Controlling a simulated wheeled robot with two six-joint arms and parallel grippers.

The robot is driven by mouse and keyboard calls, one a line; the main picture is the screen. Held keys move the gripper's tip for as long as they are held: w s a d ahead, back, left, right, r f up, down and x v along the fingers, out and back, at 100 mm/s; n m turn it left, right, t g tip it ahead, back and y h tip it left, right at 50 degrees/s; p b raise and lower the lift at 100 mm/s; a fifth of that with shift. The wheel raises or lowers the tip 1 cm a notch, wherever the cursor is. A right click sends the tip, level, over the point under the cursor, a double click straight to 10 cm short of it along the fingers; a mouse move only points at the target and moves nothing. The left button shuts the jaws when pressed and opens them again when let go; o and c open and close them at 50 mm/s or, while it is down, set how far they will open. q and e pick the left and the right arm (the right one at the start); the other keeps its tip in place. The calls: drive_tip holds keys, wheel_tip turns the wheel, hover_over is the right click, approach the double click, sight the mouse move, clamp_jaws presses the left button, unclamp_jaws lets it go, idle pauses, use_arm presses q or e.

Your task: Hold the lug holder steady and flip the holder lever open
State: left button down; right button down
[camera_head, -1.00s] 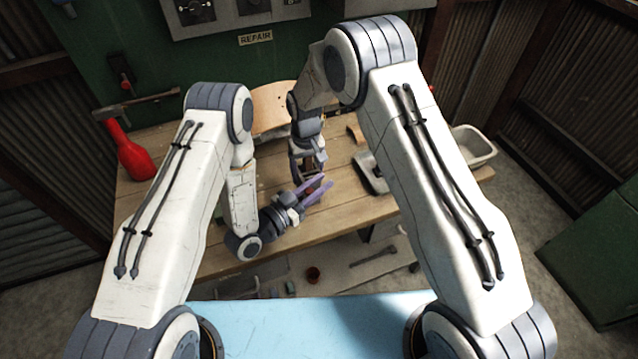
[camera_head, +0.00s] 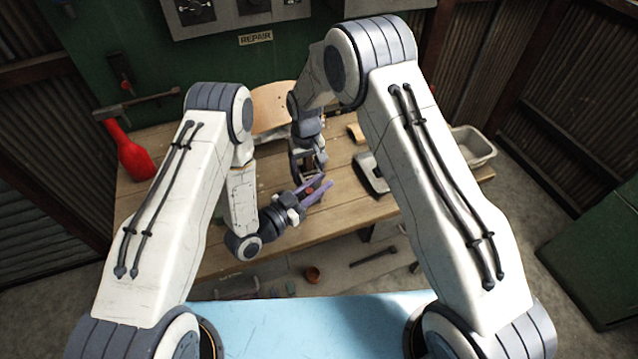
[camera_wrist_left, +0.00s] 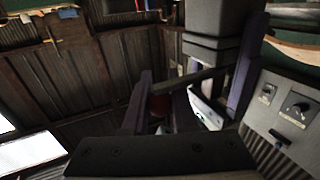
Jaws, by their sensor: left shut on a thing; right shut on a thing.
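My left gripper (camera_head: 318,190), with purple fingers, reaches in from the left just above the front part of the wooden bench. A small red part (camera_head: 309,190) shows between its fingers, and a red part (camera_wrist_left: 160,104) also shows in the left wrist view. There a dark bar (camera_wrist_left: 190,82) crosses between the two fingers. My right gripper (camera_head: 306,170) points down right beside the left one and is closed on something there. The lug holder and its lever are small and largely hidden by the grippers; I cannot tell the lever's angle.
The wooden bench (camera_head: 220,250) carries a red bottle (camera_head: 133,155) at left, a curved wooden board (camera_head: 270,108) behind, and a grey device (camera_head: 371,175) at right. A pale bin (camera_head: 473,146) stands at the bench's right end. A small brown pot (camera_head: 311,274) sits below the bench.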

sight(307, 195)
use_arm(q)
drive_tip(key=shift+a+g, duration=0.15)
drive_tip(key=shift+g, duration=0.15)
use_arm(e)
drive_tip(key=shift+s+d+f, duration=0.1)
drive_tip(key=shift+s+f, duration=0.1)
drive_tip(key=shift+f, duration=0.05)
use_arm(q)
drive_tip(key=a+m+g+h, duration=0.1)
drive_tip(key=m+g, duration=0.1)
drive_tip(key=g, duration=0.1)
drive_tip(key=s+a+m+g+h, duration=0.1)
drive_tip(key=m+g, duration=0.2)
drive_tip(key=a+m+g+h, duration=0.1)
drive_tip(key=m+g+h, duration=0.1)
drive_tip(key=g, duration=0.2)
drive_tip(key=shift+s, duration=0.2)
drive_tip(key=shift+a+m+g+y, duration=0.45)
drive_tip(key=shift+m+g, duration=0.7)
drive_tip(key=shift+g, duration=0.5)
drive_tip(key=shift+a+m+g+y, duration=0.2)
drive_tip(key=shift+a+m+g, duration=0.3)
drive_tip(key=shift+m+g, duration=0.85)
drive_tip(key=shift+a+m+g+y, duration=0.45)
drive_tip(key=shift+m+g, duration=0.45)
drive_tip(key=shift+g, duration=1)
drive_tip(key=shift+w, duration=0.1)
use_arm(e)
drive_tip(key=shift+s, duration=0.1)
